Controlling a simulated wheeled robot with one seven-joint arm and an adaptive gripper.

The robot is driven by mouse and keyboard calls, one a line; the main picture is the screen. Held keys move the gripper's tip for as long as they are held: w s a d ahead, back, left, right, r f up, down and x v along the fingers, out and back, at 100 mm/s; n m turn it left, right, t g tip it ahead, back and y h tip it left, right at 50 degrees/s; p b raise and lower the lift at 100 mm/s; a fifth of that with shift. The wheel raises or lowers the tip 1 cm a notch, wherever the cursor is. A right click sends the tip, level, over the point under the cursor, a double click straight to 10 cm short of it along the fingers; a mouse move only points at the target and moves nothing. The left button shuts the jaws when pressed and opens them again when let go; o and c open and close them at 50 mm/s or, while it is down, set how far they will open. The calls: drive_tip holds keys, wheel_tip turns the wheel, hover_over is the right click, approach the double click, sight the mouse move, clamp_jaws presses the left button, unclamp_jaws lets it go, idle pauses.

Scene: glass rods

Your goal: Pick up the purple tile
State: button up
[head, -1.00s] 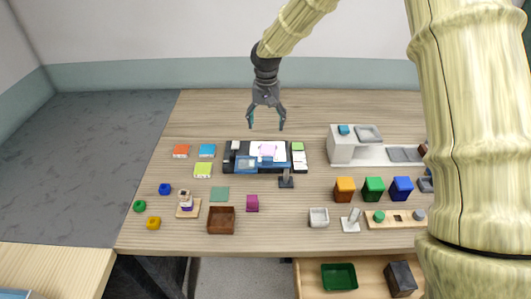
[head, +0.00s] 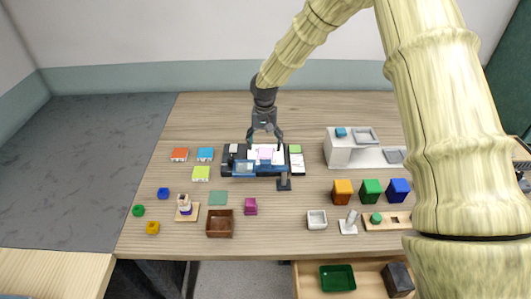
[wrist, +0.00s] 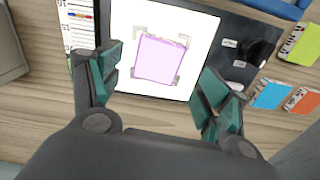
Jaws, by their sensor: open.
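The purple tile (head: 265,153) is a pale purple square lying on a white panel of the dark device in the middle of the table. In the wrist view the tile (wrist: 161,58) lies flat inside printed corner marks on the white panel (wrist: 204,35). My gripper (head: 264,143) is open and empty, just above the panel at its far side. In the wrist view its two teal fingers (wrist: 160,85) stand apart, one to each side of the tile's near edge. Whether the fingertips touch the panel cannot be told.
A white station (head: 343,148) stands to the right.

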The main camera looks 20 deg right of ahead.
sight(266, 151)
drive_tip(key=shift+d+f+p, duration=0.2)
drive_tip(key=shift+f+p, duration=0.35)
drive_tip(key=shift+f, duration=1.2)
drive_tip(key=c, duration=1.2)
drive_tip(key=shift+r, duration=0.1)
